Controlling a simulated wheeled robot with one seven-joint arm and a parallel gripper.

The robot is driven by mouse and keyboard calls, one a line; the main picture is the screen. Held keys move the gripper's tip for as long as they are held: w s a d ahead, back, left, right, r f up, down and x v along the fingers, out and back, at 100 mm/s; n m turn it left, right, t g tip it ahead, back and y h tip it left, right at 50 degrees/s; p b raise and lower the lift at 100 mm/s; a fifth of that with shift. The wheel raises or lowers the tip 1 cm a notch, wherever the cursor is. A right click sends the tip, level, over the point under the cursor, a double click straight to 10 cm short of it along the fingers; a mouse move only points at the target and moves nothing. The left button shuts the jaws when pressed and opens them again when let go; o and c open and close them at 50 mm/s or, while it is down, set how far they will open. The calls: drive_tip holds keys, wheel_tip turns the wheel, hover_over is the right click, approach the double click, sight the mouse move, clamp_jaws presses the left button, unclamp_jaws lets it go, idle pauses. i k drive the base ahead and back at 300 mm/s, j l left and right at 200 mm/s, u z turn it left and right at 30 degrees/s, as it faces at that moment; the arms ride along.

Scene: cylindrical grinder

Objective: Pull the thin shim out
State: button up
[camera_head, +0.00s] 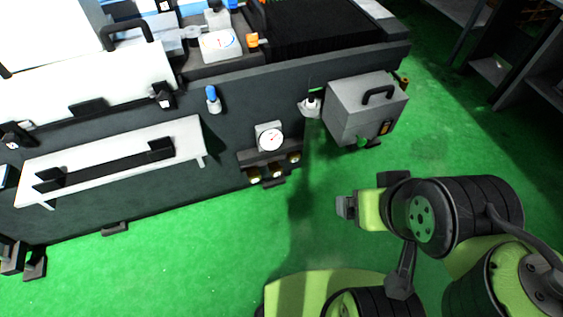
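The dark grey grinder (235,125) fills the upper left and middle of the head view. I cannot make out a thin shim on it; it may be hidden or too small to see. My gripper (345,206) is at the right of the middle, pointing left, over the green floor and in front of the machine. It appears apart from everything. Its fingers are small and seen from above, so I cannot tell if they are open or shut. I see nothing clearly held in it.
A grey box with a black handle (352,116) stands at the machine's right end. A round gauge (270,139) and a long white shelf (110,160) stick out from its front. Dark shelving (500,70) is at upper right. Green floor (200,265) is clear in front.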

sight(293, 157)
drive_tip(key=i+j+u, duration=0.25)
drive_tip(key=i+u, duration=0.25)
drive_tip(key=i, duration=0.25)
drive_tip(key=i+u, duration=0.5)
drive_tip(key=i, duration=0.25)
